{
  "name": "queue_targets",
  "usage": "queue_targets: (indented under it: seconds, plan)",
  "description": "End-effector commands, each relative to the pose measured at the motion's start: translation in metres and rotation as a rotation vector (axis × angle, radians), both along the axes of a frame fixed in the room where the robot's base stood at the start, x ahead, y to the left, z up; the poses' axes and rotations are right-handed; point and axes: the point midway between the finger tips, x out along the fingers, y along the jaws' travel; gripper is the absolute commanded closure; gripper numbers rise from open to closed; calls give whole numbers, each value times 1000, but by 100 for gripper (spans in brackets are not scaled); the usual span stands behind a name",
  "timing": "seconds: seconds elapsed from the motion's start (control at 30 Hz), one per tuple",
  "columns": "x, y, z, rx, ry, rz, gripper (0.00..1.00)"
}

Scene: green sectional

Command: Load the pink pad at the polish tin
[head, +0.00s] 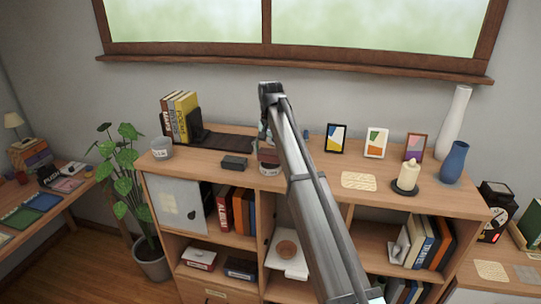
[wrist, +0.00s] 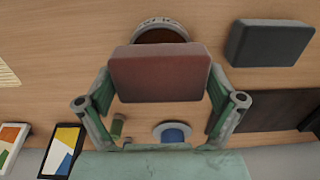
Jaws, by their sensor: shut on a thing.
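My gripper (wrist: 162,82) is shut on the pink pad (wrist: 160,73), a dull reddish block with rounded edges. A finger grips it at each side. The polish tin (wrist: 160,34), round with a dark brown top and a pale lettered label, shows past the pad's far edge in the wrist view. The pad hides part of the tin. In the head view the pad (head: 268,156) appears just above the tin (head: 269,169) on the cabinet top, partly behind my arm. I cannot tell whether pad and tin touch.
A dark block (head: 233,162) lies left of the tin. A dark mat (head: 228,141) with upright books (head: 180,117) is behind it. A small round blue-centred item (wrist: 172,132) sits near my gripper. Picture frames (head: 336,138) and a candle (head: 413,174) stand right.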

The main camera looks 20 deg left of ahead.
Motion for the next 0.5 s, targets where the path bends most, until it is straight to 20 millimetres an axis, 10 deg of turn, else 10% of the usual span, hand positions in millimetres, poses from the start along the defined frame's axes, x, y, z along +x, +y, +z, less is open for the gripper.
queue_targets:
  seconds: [0.5]
  plan:
    - [1,1,40,1,-2,0,35]
